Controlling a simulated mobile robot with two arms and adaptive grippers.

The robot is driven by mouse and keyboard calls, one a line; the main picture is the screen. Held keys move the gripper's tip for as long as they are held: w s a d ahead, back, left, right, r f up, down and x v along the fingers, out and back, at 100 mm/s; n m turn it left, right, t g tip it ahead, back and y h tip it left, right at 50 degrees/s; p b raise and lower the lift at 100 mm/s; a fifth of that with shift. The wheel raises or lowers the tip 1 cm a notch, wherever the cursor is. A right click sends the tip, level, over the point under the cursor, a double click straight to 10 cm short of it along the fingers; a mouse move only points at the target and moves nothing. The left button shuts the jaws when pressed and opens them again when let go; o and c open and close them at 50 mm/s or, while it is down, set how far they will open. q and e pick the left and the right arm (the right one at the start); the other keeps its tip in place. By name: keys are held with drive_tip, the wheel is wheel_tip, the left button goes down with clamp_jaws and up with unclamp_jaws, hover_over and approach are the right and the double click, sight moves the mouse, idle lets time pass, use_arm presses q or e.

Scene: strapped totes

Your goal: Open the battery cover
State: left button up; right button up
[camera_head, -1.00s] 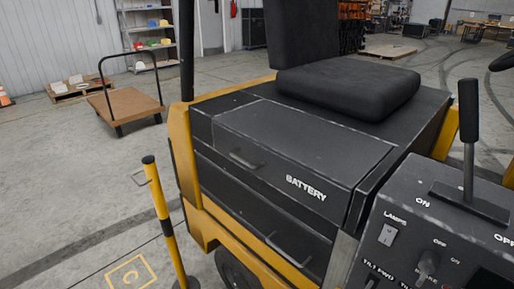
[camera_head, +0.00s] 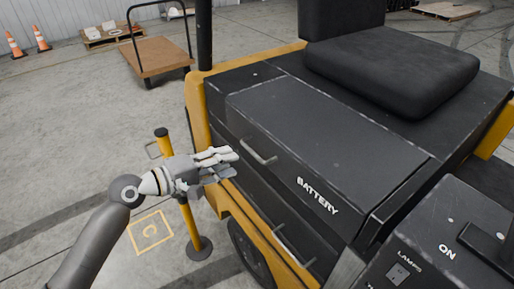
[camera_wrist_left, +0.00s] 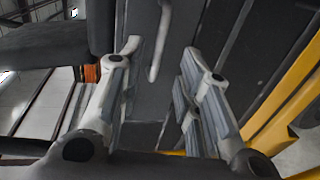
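The battery cover (camera_head: 325,130) is a dark panel marked BATTERY on the side of the yellow and black vehicle, and it is closed. Its grey bar handle (camera_head: 258,152) is on the front face near the left end. My left gripper (camera_head: 232,163) is just left of and slightly below the handle, pointing toward it. My right gripper is not in view.
A second handle (camera_head: 293,246) sits on the lower panel. A yellow and black post (camera_head: 188,215) stands beside the vehicle, behind my left arm. The black seat (camera_head: 395,70) is above the cover. A control panel (camera_head: 440,240) is at lower right.

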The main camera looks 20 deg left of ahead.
sight(254, 152)
use_arm(q)
drive_tip(key=p+x, duration=0.2)
drive_tip(key=x, duration=0.7)
drive_tip(key=shift+w+d, duration=0.1)
drive_tip(key=shift+w, duration=0.1)
drive_tip(key=shift+f, duration=0.1)
clamp_jaws()
